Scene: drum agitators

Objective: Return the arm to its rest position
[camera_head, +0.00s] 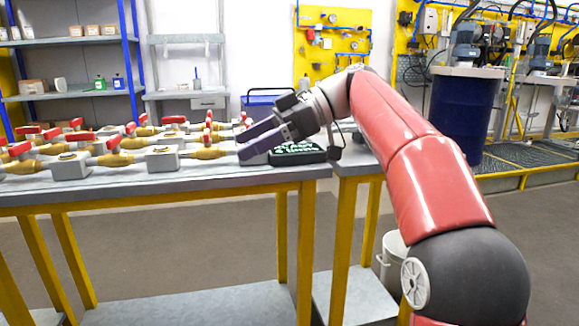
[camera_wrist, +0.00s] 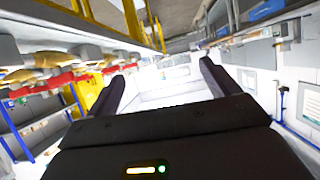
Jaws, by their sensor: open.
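My arm is red with a dark joint and reaches up and to the left in the head view. My gripper (camera_head: 243,146) is at its end, beside the right end of the grey table, with its fingers pointing left and slightly down. In the wrist view the two dark fingers (camera_wrist: 160,85) stand wide apart with nothing between them.
Brass valves with red handles (camera_head: 205,152) and grey blocks cover the table (camera_head: 150,183). A blue shelf rack (camera_head: 136,60) stands behind at the left. A blue drum (camera_head: 464,112) stands at the right.

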